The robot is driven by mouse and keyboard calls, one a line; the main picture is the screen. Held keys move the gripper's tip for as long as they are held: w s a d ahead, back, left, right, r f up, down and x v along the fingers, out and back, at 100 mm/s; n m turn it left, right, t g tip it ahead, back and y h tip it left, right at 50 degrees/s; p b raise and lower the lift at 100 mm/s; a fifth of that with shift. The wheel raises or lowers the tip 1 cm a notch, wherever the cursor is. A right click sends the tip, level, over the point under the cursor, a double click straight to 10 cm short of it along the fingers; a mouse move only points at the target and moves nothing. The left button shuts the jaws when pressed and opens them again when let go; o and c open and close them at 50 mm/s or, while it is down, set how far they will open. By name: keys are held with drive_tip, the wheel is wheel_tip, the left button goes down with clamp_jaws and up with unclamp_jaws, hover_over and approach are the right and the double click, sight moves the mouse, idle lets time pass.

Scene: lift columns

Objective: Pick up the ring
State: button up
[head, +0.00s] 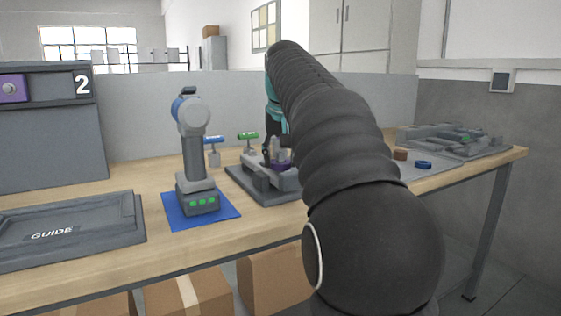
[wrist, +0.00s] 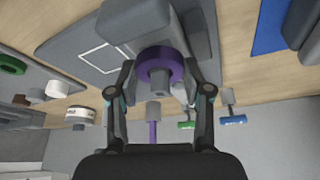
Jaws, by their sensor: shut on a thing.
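The purple ring (wrist: 162,55) sits between the two fingers of my gripper (wrist: 160,68) in the wrist view, around a grey peg on a grey fixture (wrist: 105,30). My gripper is shut on the ring, with one finger at each side of it. In the head view my gripper (head: 279,157) is low over the fixture (head: 262,190) on the bench, and a bit of the purple ring (head: 281,166) shows there. My dark arm hides much of the fixture. I cannot tell whether the ring is clear of the fixture's surface.
A grey power tool (head: 194,145) stands on a blue mat (head: 228,212) left of the fixture. Blue-topped (head: 213,141) and green-topped (head: 248,136) handles stand behind. A blue ring (head: 423,164) and another fixture (head: 455,140) lie right. A GUIDE tray (head: 100,240) lies front left.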

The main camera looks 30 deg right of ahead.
drive_tip(key=shift+r+p, duration=0.3)
drive_tip(key=shift+r, duration=4.3)
drive_tip(key=shift+r, duration=0.5)
